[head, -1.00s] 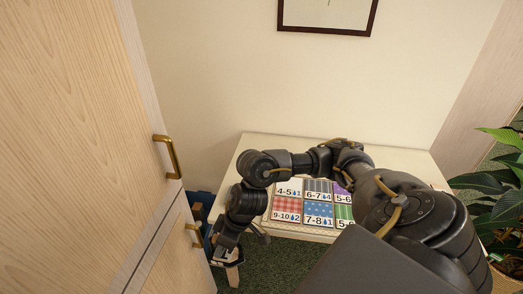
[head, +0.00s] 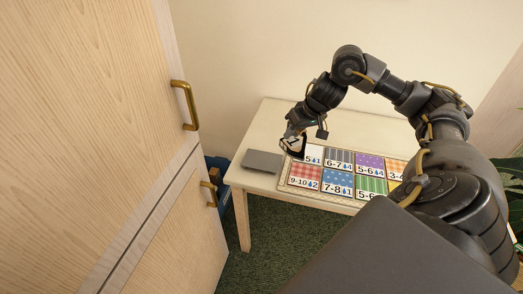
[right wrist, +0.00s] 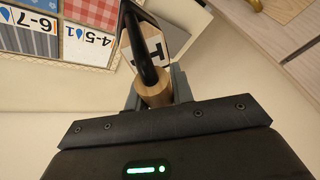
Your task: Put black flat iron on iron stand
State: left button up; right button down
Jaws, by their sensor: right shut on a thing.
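My right gripper (head: 297,138) is shut on the black flat iron and holds it over the left part of the table. In the right wrist view, the iron's dark curved handle (right wrist: 140,50) and wooden grip (right wrist: 155,90) show between the fingers (right wrist: 153,92). A pale plate with dark marks shows beyond the handle. In the head view the iron is mostly hidden by the gripper. A flat grey plate (head: 262,161), which looks like the iron stand, lies on the table's left end, left of the gripper. I cannot tell whether the iron touches the table. My left gripper is out of view.
The cream table (head: 272,117) carries a patterned chart (head: 338,183) with coloured squares and numbers, close to the right gripper. A wooden cabinet (head: 100,120) with brass handles stands at the left. Blue things (head: 218,176) sit between cabinet and table. The table's back strip is clear.

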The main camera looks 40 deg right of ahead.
jog(key=shift+w, duration=0.3)
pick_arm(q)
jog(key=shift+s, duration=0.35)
pick_arm(e)
jog(key=w+a+f, duration=0.2)
jog(key=w+f, duration=0.7)
jog(key=w, duration=0.3)
jog(key=shift+w+a+f, duration=0.15)
jog(key=shift+w+a, duration=0.25)
jog(key=shift+w+f, duration=0.2)
jog(key=shift+f, duration=1.6)
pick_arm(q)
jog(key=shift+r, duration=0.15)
